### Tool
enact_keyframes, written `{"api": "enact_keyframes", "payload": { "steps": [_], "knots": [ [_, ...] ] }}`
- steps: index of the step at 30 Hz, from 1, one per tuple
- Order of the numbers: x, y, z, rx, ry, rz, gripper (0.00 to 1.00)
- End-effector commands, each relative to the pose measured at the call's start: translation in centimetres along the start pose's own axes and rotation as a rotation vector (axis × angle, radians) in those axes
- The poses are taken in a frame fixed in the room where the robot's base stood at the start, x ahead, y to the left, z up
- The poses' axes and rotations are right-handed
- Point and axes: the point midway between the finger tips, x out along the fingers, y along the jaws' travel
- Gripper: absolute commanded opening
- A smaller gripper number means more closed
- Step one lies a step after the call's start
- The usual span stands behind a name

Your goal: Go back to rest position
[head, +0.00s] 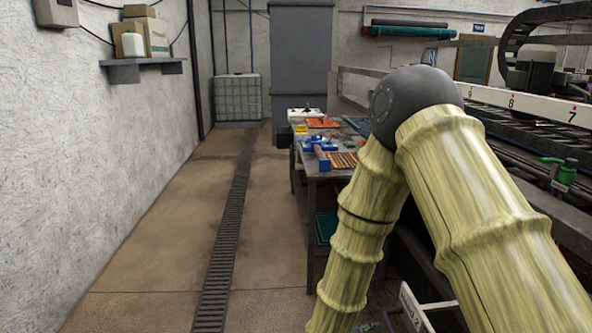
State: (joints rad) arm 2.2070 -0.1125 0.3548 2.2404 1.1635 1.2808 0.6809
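My arm fills the right half of the head view, with its dark elbow joint raised and pale yellow-green links on both sides of it. One link runs down to the bottom edge, in front of the work table (312,172). My gripper is not in view, so I cannot see its fingers or whether it holds anything.
The table holds blue tools (322,146) and orange items. A drain grating (226,245) runs along the clear floor on the left. A wall shelf (143,63) carries boxes. The large machine (525,105) stands at right. A caged tank (238,99) is at the back.

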Motion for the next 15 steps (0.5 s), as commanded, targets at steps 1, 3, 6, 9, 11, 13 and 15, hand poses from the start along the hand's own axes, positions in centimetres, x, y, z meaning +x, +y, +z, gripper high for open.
{"api": "enact_keyframes", "payload": {
  "steps": [1, 3, 6, 9, 11, 13, 15],
  "knots": [
    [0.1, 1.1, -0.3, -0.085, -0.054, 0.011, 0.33],
    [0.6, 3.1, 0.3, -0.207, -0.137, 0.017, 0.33],
    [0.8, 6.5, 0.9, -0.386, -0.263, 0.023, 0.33],
    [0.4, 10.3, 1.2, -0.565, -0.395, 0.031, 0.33],
    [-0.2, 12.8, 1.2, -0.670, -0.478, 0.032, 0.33],
    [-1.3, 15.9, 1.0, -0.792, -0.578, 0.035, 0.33],
    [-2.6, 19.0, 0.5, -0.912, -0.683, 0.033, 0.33]
  ]
}}
